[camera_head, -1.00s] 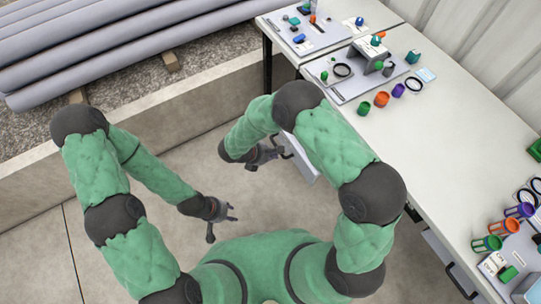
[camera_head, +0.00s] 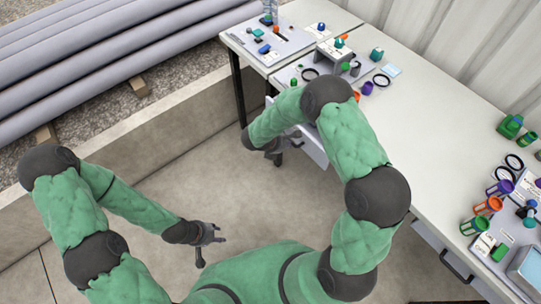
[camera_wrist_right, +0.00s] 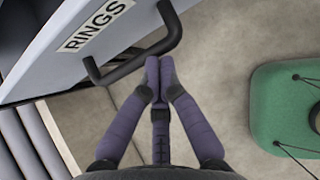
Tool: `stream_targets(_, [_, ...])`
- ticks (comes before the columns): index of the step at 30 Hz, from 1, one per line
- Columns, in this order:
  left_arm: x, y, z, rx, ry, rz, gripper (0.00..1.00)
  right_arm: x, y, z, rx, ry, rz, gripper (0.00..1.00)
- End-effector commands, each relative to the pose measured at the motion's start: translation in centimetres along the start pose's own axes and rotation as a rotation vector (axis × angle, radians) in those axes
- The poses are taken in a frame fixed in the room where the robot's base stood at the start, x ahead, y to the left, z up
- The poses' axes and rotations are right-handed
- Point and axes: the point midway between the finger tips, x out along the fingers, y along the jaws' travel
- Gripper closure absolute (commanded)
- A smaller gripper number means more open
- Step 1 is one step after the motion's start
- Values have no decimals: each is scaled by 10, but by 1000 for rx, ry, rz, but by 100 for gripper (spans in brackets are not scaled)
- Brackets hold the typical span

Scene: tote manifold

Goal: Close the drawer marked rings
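The drawer marked rings (camera_wrist_right: 112,38) shows its grey-white front, label and black bar handle (camera_wrist_right: 145,58) in the right wrist view. In the head view the drawer (camera_head: 314,150) stands out from under the table, partly hidden by my right arm. My right gripper (camera_wrist_right: 159,66) has its fingers together, with the tips right at the handle; I cannot tell whether they touch it. In the head view my right gripper (camera_head: 287,148) is in front of the drawer. My left gripper (camera_head: 212,250) is open and empty over the floor, far from the drawer.
The white table (camera_head: 425,140) carries panels, cups, rings and small blocks. Another drawer (camera_head: 437,250) with a black handle is under the table at the right. A concrete wall (camera_head: 175,125) and grey pipes (camera_head: 110,50) lie at the left. The floor between is clear.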

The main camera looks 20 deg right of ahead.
Motion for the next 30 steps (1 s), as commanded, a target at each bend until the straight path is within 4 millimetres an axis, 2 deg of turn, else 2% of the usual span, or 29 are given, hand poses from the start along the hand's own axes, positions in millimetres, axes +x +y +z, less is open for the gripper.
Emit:
stream_targets(3, [4, -2, 0, 0, 0, 0, 60, 20, -1, 21, 4, 1, -4, 100])
stream_targets(12, [9, -3, 0, 0, 0, 0, 60, 48, 0, 56, 0, 3, -3, 100])
stream_targets(18, [10, -4, 0, 0, 0, 0, 60, 55, 0, 65, -1, 2, -2, 100])
stream_targets(30, [10, -4, 0, 0, 0, 0, 60, 56, 1, 68, 0, 0, 0, 100])
